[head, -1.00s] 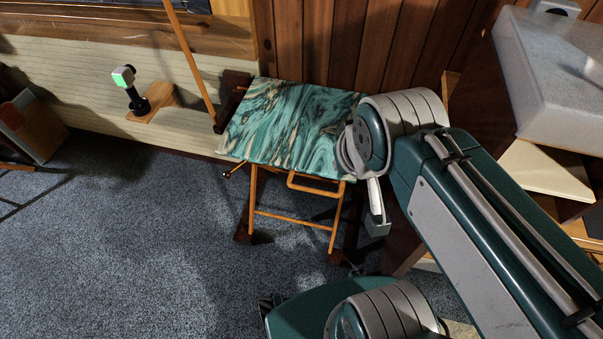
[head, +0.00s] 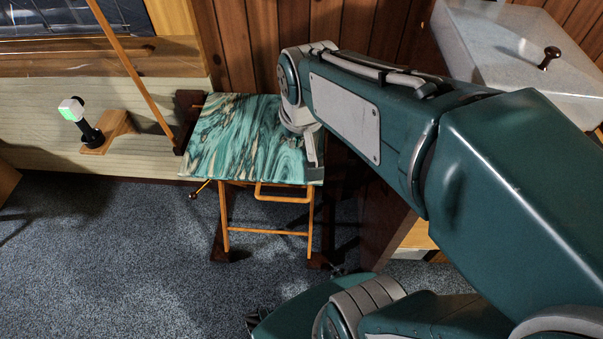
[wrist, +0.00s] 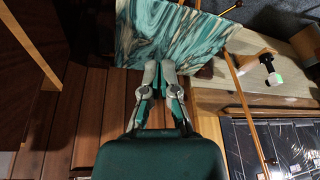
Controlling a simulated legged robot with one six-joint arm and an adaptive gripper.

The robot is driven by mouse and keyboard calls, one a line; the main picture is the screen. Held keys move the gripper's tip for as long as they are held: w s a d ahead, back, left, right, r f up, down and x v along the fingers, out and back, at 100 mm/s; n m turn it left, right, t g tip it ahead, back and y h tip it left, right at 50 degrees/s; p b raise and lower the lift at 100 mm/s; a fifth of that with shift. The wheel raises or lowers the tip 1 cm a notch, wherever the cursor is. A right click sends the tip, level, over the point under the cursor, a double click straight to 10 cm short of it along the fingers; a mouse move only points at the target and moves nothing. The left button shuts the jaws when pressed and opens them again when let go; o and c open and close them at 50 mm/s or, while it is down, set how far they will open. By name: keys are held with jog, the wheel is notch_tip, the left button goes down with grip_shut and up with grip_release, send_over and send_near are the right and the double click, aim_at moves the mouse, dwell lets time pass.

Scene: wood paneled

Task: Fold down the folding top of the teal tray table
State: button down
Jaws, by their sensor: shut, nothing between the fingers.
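The teal tray table (head: 232,140) stands against the wood-paneled wall, its marbled top raised and looking about level.
A small wooden stand with a black and white device (head: 88,125) is at the left ledge. An orange pole (head: 130,68) leans beside the table. A grey box-like lid with a dark knob (head: 549,58) is at the right. Blue carpet (head: 110,260) is clear at front left.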

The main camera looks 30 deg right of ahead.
jog(key=w+d+f+m+g, duration=0.2)
jog(key=w+d+f, duration=0.2)
jog(key=w+f, duration=0.3)
jog(key=m+g, duration=0.2)
send_near(305, 181)
notch_tip(305, 181, down, 8)
jog(key=shift+s+d+r, duration=0.1)
jog(key=shift+d, duration=0.05)
notch_tip(305, 181, down, 10)
jog(key=shift+r, duration=0.2)
dwell(0.4)
